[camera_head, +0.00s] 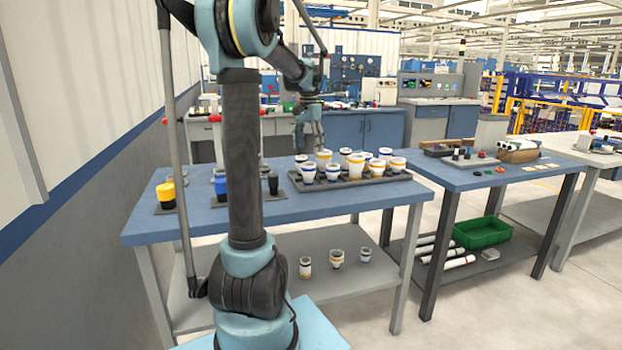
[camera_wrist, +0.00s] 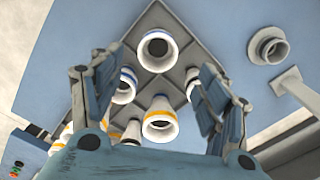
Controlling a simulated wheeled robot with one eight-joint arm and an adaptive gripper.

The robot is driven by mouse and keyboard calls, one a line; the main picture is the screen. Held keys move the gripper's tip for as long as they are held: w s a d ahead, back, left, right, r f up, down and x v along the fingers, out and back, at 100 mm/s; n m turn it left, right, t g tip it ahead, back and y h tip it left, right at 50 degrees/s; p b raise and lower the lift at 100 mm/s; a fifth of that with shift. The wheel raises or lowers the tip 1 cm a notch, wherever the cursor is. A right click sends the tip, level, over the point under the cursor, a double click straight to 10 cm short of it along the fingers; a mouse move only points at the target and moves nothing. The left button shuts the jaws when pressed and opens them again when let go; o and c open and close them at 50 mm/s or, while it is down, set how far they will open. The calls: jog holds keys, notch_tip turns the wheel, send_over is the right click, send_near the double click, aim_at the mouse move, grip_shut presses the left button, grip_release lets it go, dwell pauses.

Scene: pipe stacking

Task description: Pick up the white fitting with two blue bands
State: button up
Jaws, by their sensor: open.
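My gripper (camera_head: 309,140) hangs open above the back left part of the dark tray (camera_head: 345,182) on the blue table. In the wrist view my gripper (camera_wrist: 158,70) has its two fingers spread apart with nothing held. A white fitting with blue banding (camera_wrist: 157,51) stands in the tray, in line with the gap between the fingertips and apart from them. A second blue-banded white fitting (camera_wrist: 124,87) is near the left finger. In the head view, white fittings with blue bands (camera_head: 307,173) stand at the tray's front left. I cannot tell which fitting has exactly two blue bands.
A white fitting with a yellow band (camera_wrist: 160,122) stands close by in the tray, among several others. A loose grey-white part (camera_wrist: 270,46) lies right of the tray in the wrist view. Yellow (camera_head: 166,193) and black parts stand on the table's left. Several fittings sit on the lower shelf (camera_head: 330,285).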

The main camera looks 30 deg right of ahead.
aim_at(309, 172)
notch_tip(309, 172, down, 5)
jog(key=shift+f, duration=0.1)
jog(key=shift+s+f, duration=0.2)
jog(key=shift+f, duration=1.2)
jog(key=shift+s+f, duration=0.15)
jog(key=shift+f, duration=1.25)
jog(key=c, duration=1.2)
